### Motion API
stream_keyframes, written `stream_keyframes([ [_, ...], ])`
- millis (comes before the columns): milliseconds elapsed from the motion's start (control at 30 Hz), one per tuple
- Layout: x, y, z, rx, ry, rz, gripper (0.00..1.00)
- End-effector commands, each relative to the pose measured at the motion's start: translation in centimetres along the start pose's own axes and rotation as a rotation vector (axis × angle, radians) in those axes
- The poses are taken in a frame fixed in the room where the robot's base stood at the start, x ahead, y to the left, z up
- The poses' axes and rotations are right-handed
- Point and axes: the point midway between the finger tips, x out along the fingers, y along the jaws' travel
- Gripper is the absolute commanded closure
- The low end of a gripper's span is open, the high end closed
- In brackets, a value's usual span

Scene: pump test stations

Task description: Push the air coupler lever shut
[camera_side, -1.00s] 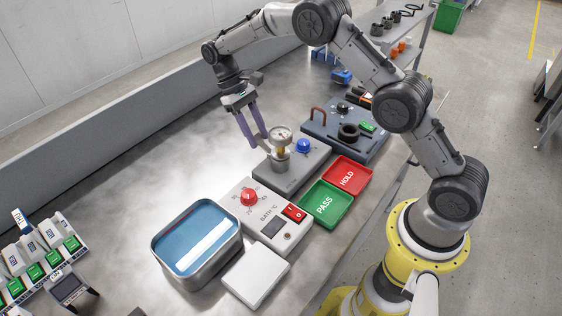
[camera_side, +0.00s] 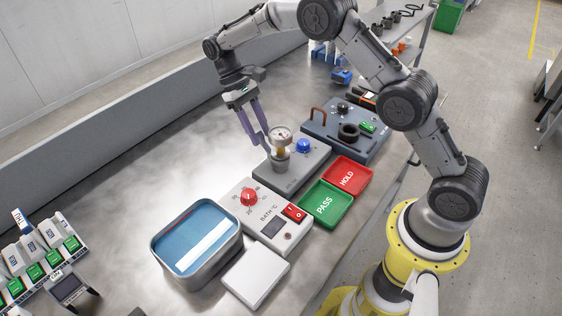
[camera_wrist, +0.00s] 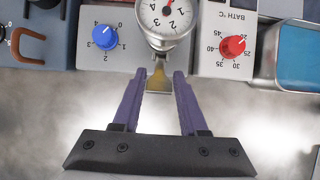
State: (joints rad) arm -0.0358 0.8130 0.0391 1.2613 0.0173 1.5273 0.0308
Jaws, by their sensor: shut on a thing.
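The pressure gauge (camera_side: 281,134), with a white dial and a brass-coloured neck, stands upright on a grey coupler (camera_side: 279,163) on the grey station (camera_side: 291,178). The gauge dial also shows at the top of the wrist view (camera_wrist: 168,15). My gripper (camera_side: 262,141) reaches down at the gauge's left side.
A blue knob (camera_side: 303,146) sits right of the gauge. The bath control box (camera_side: 262,228) and blue water bath (camera_side: 197,238) stand nearer the camera. Green PASS (camera_side: 325,205) and red HOLD (camera_side: 347,177) trays lie to the right. The bench left of my gripper is clear.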

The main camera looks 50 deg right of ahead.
Motion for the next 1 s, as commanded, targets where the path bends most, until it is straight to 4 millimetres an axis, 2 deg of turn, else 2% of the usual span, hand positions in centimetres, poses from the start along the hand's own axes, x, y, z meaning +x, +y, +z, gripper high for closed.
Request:
stream_keyframes([
  [467, -0.24, 0.05, 0.42, 0.001, -0.001, 0.001, 0.75],
  [533, -0.28, 0.05, 0.59, 0.000, -0.001, 0.001, 0.78],
  [567, -0.30, 0.05, 0.67, 0.001, -0.001, 0.001, 0.82],
  [600, -0.33, 0.05, 0.79, 0.001, -0.001, 0.001, 1.00],
  [1000, -0.41, 0.01, 1.09, 0.000, -0.001, 0.000, 1.00],
])
